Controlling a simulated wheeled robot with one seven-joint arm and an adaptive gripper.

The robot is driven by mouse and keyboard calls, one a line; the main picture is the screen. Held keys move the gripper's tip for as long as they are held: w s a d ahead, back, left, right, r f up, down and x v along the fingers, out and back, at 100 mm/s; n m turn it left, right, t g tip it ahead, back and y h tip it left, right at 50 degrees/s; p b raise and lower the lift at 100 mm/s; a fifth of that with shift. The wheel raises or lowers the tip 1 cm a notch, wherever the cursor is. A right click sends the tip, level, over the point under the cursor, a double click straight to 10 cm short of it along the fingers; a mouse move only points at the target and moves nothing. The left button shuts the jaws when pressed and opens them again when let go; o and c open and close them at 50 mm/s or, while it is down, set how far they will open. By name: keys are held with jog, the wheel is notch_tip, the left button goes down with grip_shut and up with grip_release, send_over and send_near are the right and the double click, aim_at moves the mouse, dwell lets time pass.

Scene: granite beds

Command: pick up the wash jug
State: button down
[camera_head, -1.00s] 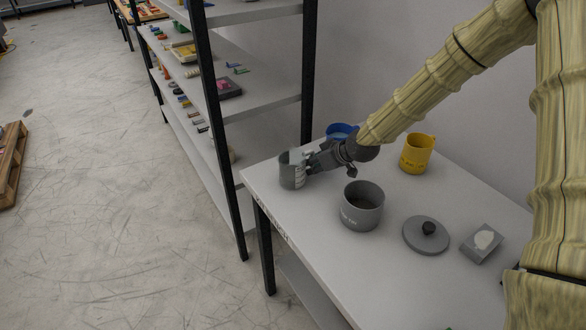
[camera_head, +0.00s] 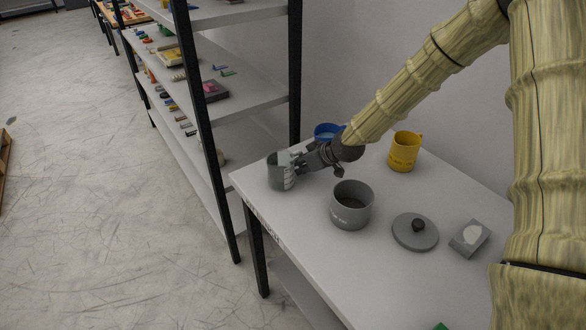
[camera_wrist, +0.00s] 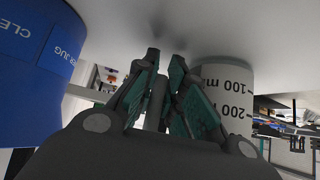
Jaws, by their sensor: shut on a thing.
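A grey jug (camera_head: 275,178) with a white measuring scale stands at the table's far left corner. In the wrist view its scale side (camera_wrist: 228,98) appears upside down, right of the fingers. My gripper (camera_head: 299,163) reaches it from the right. In the wrist view my gripper (camera_wrist: 165,62) is closed in on a narrow grey upright part that looks like the jug's handle; the pads hide most of it. A blue jug (camera_head: 326,131) stands behind my wrist; its partly readable lettering ends in JUG in the wrist view (camera_wrist: 40,75). A yellow jug (camera_head: 404,152) stands farther right.
A grey pot (camera_head: 352,206), a round lid (camera_head: 415,232) with a dark knob and a small grey block (camera_head: 470,238) with a pale oval share the white table (camera_head: 345,275). A black-framed shelf (camera_head: 208,140) stands close to the left. Open floor lies left of it.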

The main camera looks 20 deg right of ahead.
jog(key=shift+r+b, duration=0.55)
jog(key=shift+r, duration=0.9)
jog(key=shift+s+r, duration=0.25)
jog(key=s+a+b, duration=0.1)
jog(key=s, duration=0.4)
jog(key=s+a+r+b, duration=0.1)
jog(key=s, duration=0.4)
jog(key=s+a+b, duration=0.1)
jog(key=s, duration=0.4)
jog(key=shift+s+a+r, duration=0.1)
jog(key=shift+a+r, duration=0.05)
jog(key=shift+r, duration=0.15)
